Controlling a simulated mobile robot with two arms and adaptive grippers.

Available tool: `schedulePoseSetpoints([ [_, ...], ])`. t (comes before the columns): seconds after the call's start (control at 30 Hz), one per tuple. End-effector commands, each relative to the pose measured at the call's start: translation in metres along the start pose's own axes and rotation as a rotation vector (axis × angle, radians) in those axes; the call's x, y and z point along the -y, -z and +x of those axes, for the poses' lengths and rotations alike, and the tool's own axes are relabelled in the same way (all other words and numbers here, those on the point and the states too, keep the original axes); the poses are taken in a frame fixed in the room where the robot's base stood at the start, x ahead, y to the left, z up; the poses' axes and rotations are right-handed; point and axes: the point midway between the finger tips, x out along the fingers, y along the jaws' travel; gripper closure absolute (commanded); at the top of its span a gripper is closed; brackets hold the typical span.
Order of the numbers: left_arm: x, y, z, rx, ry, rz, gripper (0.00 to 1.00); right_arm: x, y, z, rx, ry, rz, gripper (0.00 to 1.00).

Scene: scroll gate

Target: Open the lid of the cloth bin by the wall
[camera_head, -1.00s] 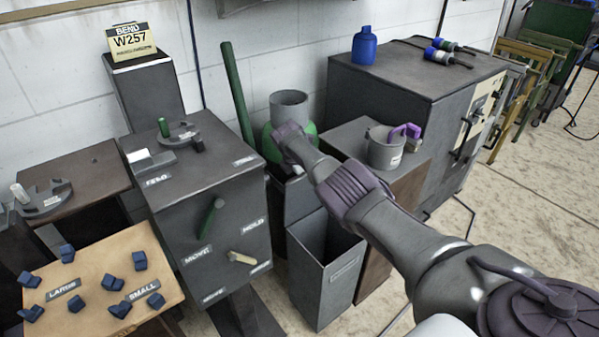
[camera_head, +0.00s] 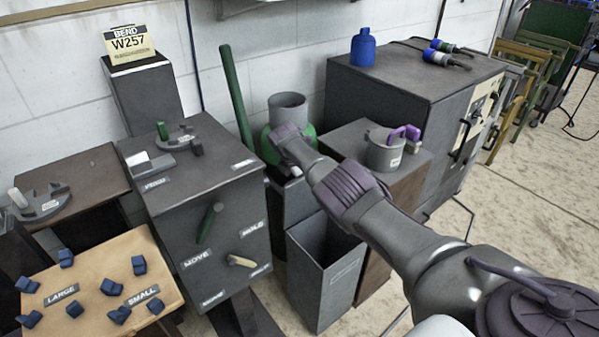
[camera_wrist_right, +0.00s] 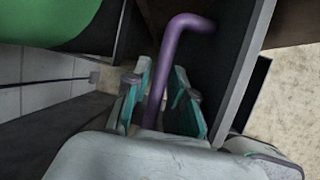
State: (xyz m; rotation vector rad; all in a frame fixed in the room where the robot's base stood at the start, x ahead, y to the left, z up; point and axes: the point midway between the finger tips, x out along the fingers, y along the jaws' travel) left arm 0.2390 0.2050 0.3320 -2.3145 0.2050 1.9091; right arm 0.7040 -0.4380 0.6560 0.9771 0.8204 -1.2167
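A dark grey box (camera_head: 292,205) stands by the wall under my right forearm; it may be the cloth bin, but the arm covers much of its top and I cannot make out its lid. In the right wrist view a bent purple rod (camera_wrist_right: 171,75), like a handle, stands between the teal-padded fingers of my right gripper (camera_wrist_right: 160,100). The fingers look apart, with small gaps beside the rod. A dark flat panel (camera_wrist_right: 228,75) is right of the rod. In the head view my right fingers are hidden. My left gripper is not in view.
A green round vessel (camera_head: 268,145) with a grey collar (camera_head: 288,108) stands behind the arm; its green side fills the wrist view's upper left. An open grey bin (camera_head: 325,280) stands in front. A pot (camera_head: 384,153) and a labelled cabinet (camera_head: 205,215) flank the arm.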

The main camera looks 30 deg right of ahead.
Motion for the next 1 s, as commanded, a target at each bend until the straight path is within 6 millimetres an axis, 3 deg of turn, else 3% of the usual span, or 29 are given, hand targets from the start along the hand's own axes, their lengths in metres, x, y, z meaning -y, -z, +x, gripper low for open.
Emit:
schedulePoseSetpoints([
  [0.37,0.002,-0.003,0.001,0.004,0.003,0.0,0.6,0.001,0.0,-0.028,0.001,-0.002,-0.001,0.75],
  [0.7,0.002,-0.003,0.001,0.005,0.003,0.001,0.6,0.0,0.0,-0.094,0.0,-0.002,0.0,0.75],
  [1.0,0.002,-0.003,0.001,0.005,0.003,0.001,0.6,0.001,0.0,-0.118,0.0,0.002,0.0,0.75],
])
